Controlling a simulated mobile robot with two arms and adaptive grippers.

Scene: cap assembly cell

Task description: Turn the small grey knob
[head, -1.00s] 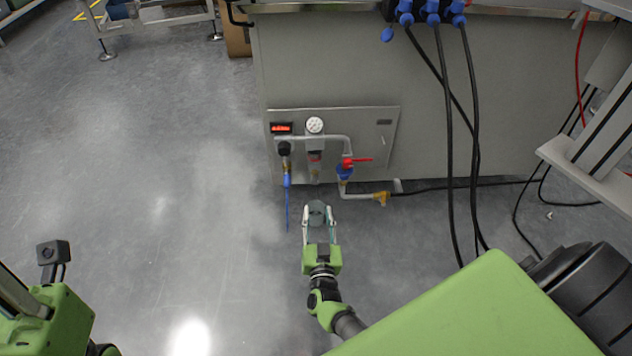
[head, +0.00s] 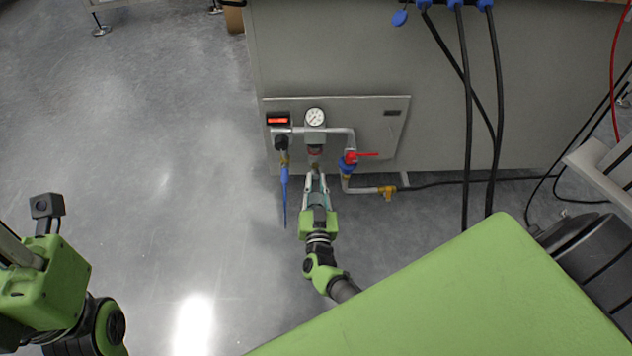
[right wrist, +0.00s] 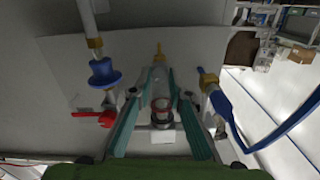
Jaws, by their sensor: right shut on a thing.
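The small grey knob is a pale grey cylindrical piece (right wrist: 160,85) under the gauge assembly. In the right wrist view it stands between my teal fingers, with a red ring near it and a brass tip beyond. My right gripper (head: 316,177) is shut on it, with one finger on each side; in the right wrist view the gripper (right wrist: 158,80) shows upside down to the panel. In the head view the fingers largely hide the knob. Part of my left arm (head: 45,270) shows at the left edge, and its fingers cannot be made out.
The panel (head: 375,120) carries a round gauge (head: 314,117), a red display (head: 278,121) and a red valve handle (head: 362,154) close to the right. A blue hose (head: 284,195) hangs close to the left. Black cables (head: 470,110) hang farther right. The floor at left is clear.

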